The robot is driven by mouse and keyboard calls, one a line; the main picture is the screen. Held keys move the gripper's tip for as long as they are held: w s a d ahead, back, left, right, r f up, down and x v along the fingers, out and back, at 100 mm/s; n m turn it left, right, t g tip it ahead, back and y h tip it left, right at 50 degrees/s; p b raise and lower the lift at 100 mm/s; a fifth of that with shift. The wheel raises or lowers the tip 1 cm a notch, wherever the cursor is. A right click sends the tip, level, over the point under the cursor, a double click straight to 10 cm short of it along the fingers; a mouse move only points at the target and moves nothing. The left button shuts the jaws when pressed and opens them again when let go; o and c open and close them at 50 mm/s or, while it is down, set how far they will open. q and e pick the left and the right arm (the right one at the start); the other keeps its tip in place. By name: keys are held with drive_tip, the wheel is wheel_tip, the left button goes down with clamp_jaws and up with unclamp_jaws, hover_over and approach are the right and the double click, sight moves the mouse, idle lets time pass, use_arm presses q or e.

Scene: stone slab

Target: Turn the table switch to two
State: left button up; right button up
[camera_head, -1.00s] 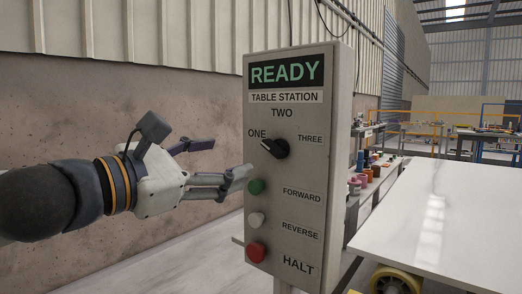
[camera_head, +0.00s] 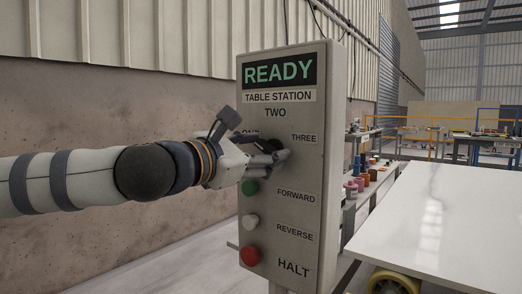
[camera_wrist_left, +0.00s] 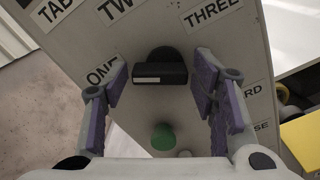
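The table station panel (camera_head: 318,185) has a black rotary switch (camera_wrist_left: 160,68) among the labels ONE (camera_wrist_left: 104,72), TWO (camera_wrist_left: 116,8) and THREE (camera_wrist_left: 212,10). In the head view my left gripper (camera_head: 278,152) is in front of the switch and mostly hides it and the ONE label. In the left wrist view the purple-padded fingers stand open on either side of the switch, with a gap on both sides. The switch's grip bar lies across the wrist picture, with a white mark on its left part. My right gripper is not in view.
Below the switch are a green button (camera_head: 250,187), a white button (camera_head: 250,221) and a red button (camera_head: 250,256); the green one (camera_wrist_left: 163,137) is close under the fingers. A white stone slab (camera_head: 440,215) lies to the right. A wall is behind.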

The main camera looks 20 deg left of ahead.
use_arm(q)
drive_tip(key=c, duration=0.6)
drive_tip(key=shift+c, duration=0.2)
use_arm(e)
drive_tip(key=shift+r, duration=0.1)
use_arm(q)
drive_tip(key=m, duration=0.1)
drive_tip(key=m+p, duration=0.1)
drive_tip(key=shift+s+r+m, duration=0.1)
drive_tip(key=shift+r+m, duration=0.2)
drive_tip(key=m+p, duration=0.1)
drive_tip(key=m, duration=0.1)
drive_tip(key=shift+d+m+p, duration=0.1)
drive_tip(key=shift+m+p, duration=0.2)
drive_tip(key=shift+p, duration=0.1)
drive_tip(key=m+p, duration=0.1)
drive_tip(key=m, duration=0.3)
drive_tip(key=shift+p, duration=0.4)
drive_tip(key=shift+d+f+m+p, duration=0.1)
drive_tip(key=shift+m+p, duration=0.35)
drive_tip(key=shift+m, duration=0.85)
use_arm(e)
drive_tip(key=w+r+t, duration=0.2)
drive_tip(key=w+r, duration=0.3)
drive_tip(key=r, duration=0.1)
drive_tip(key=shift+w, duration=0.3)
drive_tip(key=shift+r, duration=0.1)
use_arm(q)
drive_tip(key=shift+f, duration=0.1)
